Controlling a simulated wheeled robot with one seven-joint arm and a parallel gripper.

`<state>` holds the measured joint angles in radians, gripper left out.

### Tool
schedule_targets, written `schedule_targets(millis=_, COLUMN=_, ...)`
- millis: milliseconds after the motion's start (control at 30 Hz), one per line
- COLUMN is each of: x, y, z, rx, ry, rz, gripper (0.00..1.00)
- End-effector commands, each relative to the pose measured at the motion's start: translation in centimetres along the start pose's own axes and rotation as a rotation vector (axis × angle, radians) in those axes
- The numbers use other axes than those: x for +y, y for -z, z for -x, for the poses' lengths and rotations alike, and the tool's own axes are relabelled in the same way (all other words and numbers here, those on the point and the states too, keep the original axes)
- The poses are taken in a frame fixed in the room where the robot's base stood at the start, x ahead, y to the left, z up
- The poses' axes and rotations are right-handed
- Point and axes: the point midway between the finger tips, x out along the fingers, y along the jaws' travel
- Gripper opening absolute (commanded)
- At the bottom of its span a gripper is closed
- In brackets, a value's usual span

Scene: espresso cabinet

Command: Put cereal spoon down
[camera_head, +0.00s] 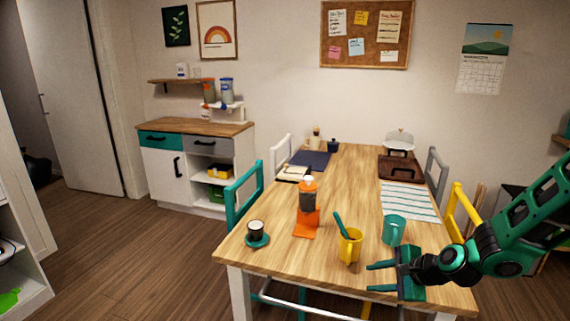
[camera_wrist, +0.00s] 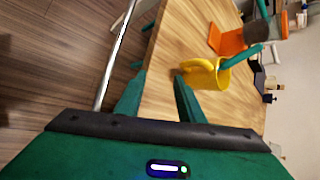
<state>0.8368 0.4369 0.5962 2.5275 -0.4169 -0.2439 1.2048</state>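A teal spoon (camera_head: 338,223) leans in a yellow mug (camera_head: 350,247) near the front edge of the wooden table (camera_head: 290,258). Only its handle shows; its lower end is hidden inside the mug. My gripper (camera_head: 370,277) is open and empty at the table's front edge, to the right of and nearer than the yellow mug. In the wrist view, my two teal fingers (camera_wrist: 158,92) are spread apart with nothing between them. The yellow mug (camera_wrist: 203,73) and the spoon (camera_wrist: 240,56) lie beyond the fingers, apart from them.
A teal mug (camera_head: 394,230) stands to the right of the yellow mug. An orange stand with a grey container (camera_head: 308,200) is behind it. A small cup on a teal saucer (camera_head: 257,242) is at the left. A striped mat (camera_head: 410,201) lies at the right. Bare wood separates these.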

Motion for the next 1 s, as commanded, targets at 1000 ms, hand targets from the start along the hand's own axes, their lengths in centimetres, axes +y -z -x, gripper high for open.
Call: schedule_targets(millis=1000, x=12.9, y=3.6, z=32.0, rx=0.163, ry=-0.813, rz=0.910, gripper=0.35)
